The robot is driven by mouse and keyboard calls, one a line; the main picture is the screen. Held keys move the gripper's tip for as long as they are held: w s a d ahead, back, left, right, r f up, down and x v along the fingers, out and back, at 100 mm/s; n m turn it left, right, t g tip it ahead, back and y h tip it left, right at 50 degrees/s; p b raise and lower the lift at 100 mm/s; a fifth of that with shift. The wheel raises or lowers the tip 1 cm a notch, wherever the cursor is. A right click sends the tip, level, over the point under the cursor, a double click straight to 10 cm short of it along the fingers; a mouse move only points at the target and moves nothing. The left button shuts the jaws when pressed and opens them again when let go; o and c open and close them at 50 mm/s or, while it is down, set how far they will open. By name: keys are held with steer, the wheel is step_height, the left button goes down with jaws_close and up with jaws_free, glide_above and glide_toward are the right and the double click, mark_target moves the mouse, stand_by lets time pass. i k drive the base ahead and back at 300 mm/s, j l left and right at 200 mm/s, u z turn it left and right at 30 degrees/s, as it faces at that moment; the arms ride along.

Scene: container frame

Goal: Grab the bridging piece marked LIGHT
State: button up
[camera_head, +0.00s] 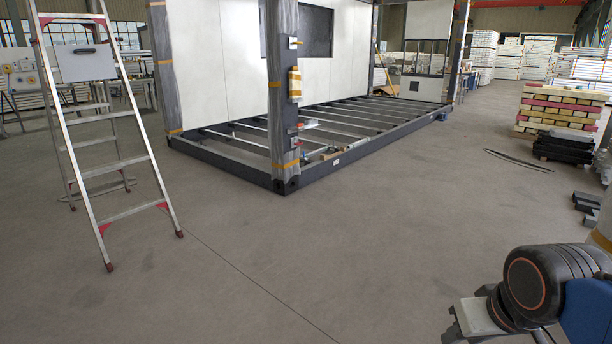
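No piece with a readable LIGHT marking shows in the head view. Small fittings sit on the wrapped front post (282,75) of the container frame: a white box (293,43) high up, a yellowish piece (295,84) below it, and grey pieces lower down. Any lettering on them is too small to read. Some loose small items (325,152) lie at the frame's near edge, too small to tell apart. My arm shows at the bottom right as a black joint and a blue part.
The container frame's dark floor beams (335,165) stand in the middle back. A stepladder (105,140) stands on the left. The concrete floor in front of the frame is clear.

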mark_target(315, 153)
steer(key=i, duration=3.35)
steer(key=i+l+u, duration=0.1)
steer(key=i, duration=1)
steer(key=i+l, duration=0.1)
steer(key=i, duration=1)
steer(key=i+l, duration=0.1)
steer(key=i, duration=1)
steer(key=i+l+u, duration=0.3)
steer(key=i+l, duration=0.2)
steer(key=i+l+u, duration=0.15)
steer(key=l, duration=0.3)
steer(key=i+l+u, duration=0.1)
steer(key=i+l, duration=0.15)
steer(key=l, duration=0.15)
steer(key=i+l+u, duration=0.15)
steer(key=l, duration=0.2)
steer(key=i+l+u, duration=0.15)
steer(key=l, duration=0.3)
steer(key=i+l+u, duration=0.15)
steer(key=l, duration=0.25)
steer(key=i+l+u, duration=0.15)
steer(key=l, duration=0.3)
